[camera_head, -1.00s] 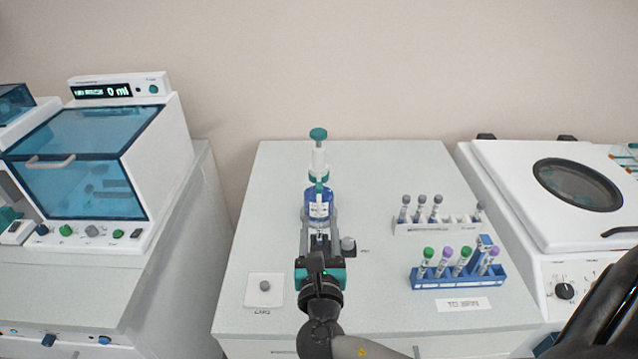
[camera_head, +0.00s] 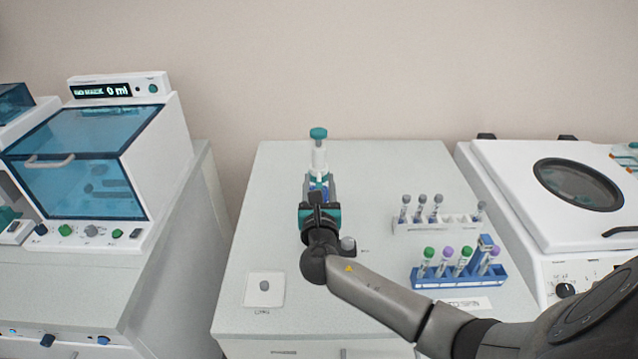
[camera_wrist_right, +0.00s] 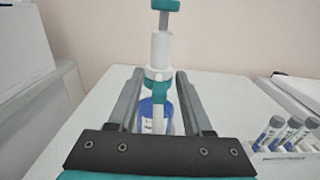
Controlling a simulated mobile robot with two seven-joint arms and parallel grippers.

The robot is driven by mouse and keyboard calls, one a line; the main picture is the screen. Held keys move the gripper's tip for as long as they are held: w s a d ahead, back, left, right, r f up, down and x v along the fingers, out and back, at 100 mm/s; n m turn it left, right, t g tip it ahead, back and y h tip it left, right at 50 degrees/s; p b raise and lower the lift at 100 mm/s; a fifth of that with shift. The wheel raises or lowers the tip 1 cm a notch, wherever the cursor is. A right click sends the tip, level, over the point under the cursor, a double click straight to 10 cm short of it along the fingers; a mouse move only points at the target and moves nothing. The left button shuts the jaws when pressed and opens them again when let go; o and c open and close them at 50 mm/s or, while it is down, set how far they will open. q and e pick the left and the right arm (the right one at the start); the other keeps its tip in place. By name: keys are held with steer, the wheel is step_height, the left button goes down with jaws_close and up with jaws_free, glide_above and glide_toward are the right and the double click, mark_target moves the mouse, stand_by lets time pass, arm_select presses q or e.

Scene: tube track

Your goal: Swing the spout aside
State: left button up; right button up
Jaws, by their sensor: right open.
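A bottle-top dispenser has a teal knob (camera_head: 318,133) and a white pump body (camera_head: 319,157) on top of a blue bottle (camera_wrist_right: 156,115). In the right wrist view a thin teal spout (camera_wrist_right: 184,104) comes from the collar toward me, between the fingers. My right gripper (camera_wrist_right: 160,80) is open, with one finger on each side of the dispenser's collar and spout. I cannot tell whether either finger touches. In the head view my right gripper (camera_head: 319,184) hides most of the bottle and the spout. My left gripper is not in view.
A white tube rack (camera_head: 432,228) and a blue tube rack (camera_head: 455,282) stand right of my arm. A grey cap lies on a white pad (camera_head: 256,299) at front left. A small grey-topped item (camera_head: 348,244) is close beside my wrist.

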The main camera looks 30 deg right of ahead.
jaws_close()
stand_by(1.4)
